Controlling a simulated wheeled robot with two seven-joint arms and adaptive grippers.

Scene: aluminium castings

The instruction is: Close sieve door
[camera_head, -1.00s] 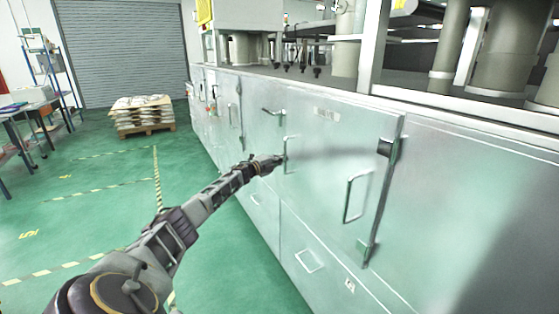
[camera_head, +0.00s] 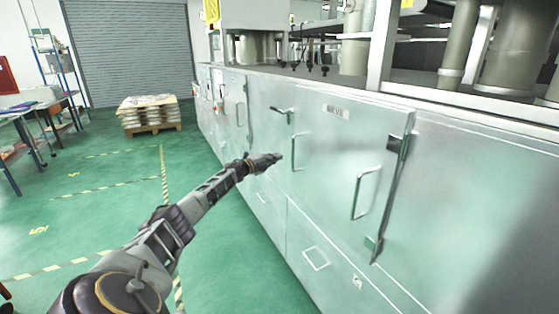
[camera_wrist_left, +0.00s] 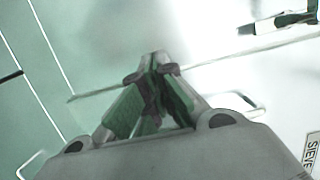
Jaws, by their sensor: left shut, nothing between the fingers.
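The sieve door (camera_head: 335,160) is a pale metal panel on the long cabinet, with dark hinges on its right edge. Its left edge looks about flush with the cabinet; I cannot tell whether a small gap is left. It carries a SIEVE label (camera_head: 336,112), also in the wrist view (camera_wrist_left: 311,155), and a tall handle (camera_head: 366,192). A lever latch (camera_head: 282,110) sits at its upper left, also in the wrist view (camera_wrist_left: 278,22). My left gripper (camera_head: 279,157) is shut and empty, just left of a smaller handle (camera_head: 296,151); its fingertips (camera_wrist_left: 155,62) meet before the panel. My right gripper is out of view.
Lower drawers with handles (camera_head: 316,258) sit below the door. Machinery with pipes (camera_head: 463,45) stands on the cabinet. Green floor (camera_head: 95,205) is free at left, with a loaded pallet (camera_head: 150,117) and tables (camera_head: 30,120) farther back.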

